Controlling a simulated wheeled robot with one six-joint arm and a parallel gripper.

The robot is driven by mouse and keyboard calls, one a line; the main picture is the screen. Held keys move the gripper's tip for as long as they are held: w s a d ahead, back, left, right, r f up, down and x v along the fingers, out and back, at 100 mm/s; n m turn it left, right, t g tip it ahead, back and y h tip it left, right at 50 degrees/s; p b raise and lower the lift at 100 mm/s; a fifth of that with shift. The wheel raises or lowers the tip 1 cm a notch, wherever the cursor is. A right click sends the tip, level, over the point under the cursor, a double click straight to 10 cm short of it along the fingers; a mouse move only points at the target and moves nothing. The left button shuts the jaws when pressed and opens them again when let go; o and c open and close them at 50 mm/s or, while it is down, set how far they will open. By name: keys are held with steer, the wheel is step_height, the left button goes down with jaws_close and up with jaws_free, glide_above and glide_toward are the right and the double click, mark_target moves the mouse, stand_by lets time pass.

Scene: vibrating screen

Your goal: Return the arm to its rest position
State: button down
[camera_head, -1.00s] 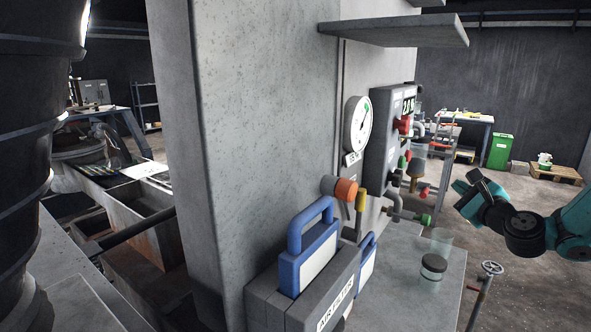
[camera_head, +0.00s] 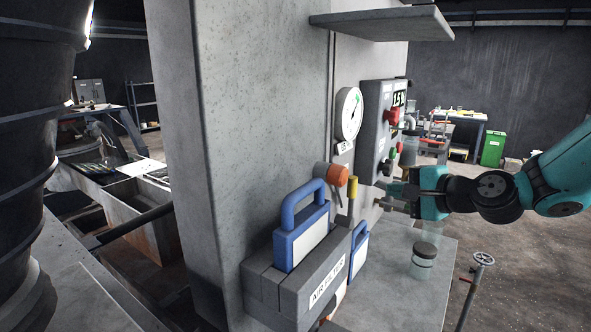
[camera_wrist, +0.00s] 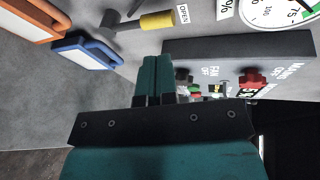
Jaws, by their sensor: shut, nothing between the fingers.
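My gripper (camera_head: 382,196) reaches in from the right on my teal and black arm. It is in front of the lower part of the control panel (camera_head: 373,125), above the grey ledge. In the wrist view its two teal fingers (camera_wrist: 155,72) are together with nothing between them. They point toward the panel (camera_wrist: 230,45), which has a red knob (camera_wrist: 252,77) and labels reading FAN OFF and MAIN. In the head view my gripper hides some pipes and fittings below the panel. I cannot tell whether it touches anything.
A round gauge (camera_head: 348,113), an orange-ended fitting (camera_head: 330,174) and a yellow-handled lever (camera_head: 352,188) are left of my gripper. A blue-handled filter (camera_head: 302,232) sits in the grey AIR FILTER box. A lidded jar (camera_head: 424,262) stands on the ledge (camera_head: 395,290) below. A shelf (camera_head: 385,22) juts out above.

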steer(key=s+a+n+g+b, duration=0.1)
steer(key=s+a+n+g, duration=0.5)
steer(key=s, duration=0.4)
steer(key=s+f+n+g+h+b, duration=0.1)
steer(key=s+f+n+g+h, duration=0.1)
steer(key=s+n, duration=0.4)
steer(key=s+f+n+g+h+b, duration=0.1)
steer(key=s+f+n+g+h, duration=0.2)
steer(key=s, duration=1.4)
steer(key=n, duration=0.3)
steer(key=shift+s+n+g, duration=0.15)
steer(key=shift+n+g, duration=0.15)
steer(key=shift+d, duration=0.1)
